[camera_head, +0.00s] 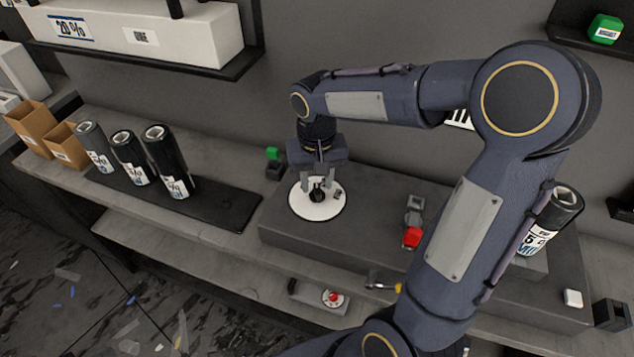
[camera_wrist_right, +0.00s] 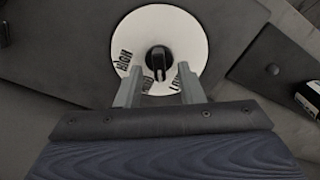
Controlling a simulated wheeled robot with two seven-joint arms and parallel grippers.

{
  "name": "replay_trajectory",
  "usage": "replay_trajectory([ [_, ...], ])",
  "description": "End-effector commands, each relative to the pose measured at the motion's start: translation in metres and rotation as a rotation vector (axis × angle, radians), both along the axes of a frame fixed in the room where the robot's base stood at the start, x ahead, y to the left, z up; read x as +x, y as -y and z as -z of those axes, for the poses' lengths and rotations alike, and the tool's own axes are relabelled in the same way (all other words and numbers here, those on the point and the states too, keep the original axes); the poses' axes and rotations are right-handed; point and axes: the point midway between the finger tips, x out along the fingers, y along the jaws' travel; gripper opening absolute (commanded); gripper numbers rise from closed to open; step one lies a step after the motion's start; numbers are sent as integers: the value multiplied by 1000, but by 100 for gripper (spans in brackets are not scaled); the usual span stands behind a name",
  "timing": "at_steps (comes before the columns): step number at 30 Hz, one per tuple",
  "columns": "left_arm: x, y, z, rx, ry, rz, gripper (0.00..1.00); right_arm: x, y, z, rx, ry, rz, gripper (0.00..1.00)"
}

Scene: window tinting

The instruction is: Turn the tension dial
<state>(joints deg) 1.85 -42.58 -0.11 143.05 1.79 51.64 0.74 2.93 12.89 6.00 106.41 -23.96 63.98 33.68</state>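The tension dial is a white disc (camera_head: 304,208) with a black knob (camera_head: 318,196) at its centre, on a dark grey block. My right gripper (camera_head: 317,182) points down over it, its two fingers apart on either side of the knob. In the right wrist view the disc (camera_wrist_right: 184,30) carries the words HIGH and LOW, with another label partly hidden between them. The knob (camera_wrist_right: 159,60) shows between and just beyond the open fingertips (camera_wrist_right: 159,78). I cannot tell whether either finger touches it. My left gripper is not in view.
A red-topped switch (camera_head: 412,236) stands right of the dial and a small green piece (camera_head: 272,154) behind it. Dark film rolls (camera_head: 165,160) stand on a black tray (camera_head: 225,205) at left. A red button box (camera_head: 333,299) sits on the lower ledge.

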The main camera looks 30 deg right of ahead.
Motion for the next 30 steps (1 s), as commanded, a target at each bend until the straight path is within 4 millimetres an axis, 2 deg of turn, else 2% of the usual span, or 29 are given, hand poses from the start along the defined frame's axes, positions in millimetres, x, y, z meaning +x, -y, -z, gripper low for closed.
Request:
replay_trajectory([
  [4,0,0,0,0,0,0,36,-1,0,12,1,-2,1,35],
  [12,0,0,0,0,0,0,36,0,0,14,1,0,1,35],
  [13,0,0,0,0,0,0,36,0,0,14,1,0,1,33],
  [21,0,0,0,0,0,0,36,0,0,14,1,0,0,0],
  [30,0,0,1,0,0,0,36,0,0,14,1,1,24,0],
])
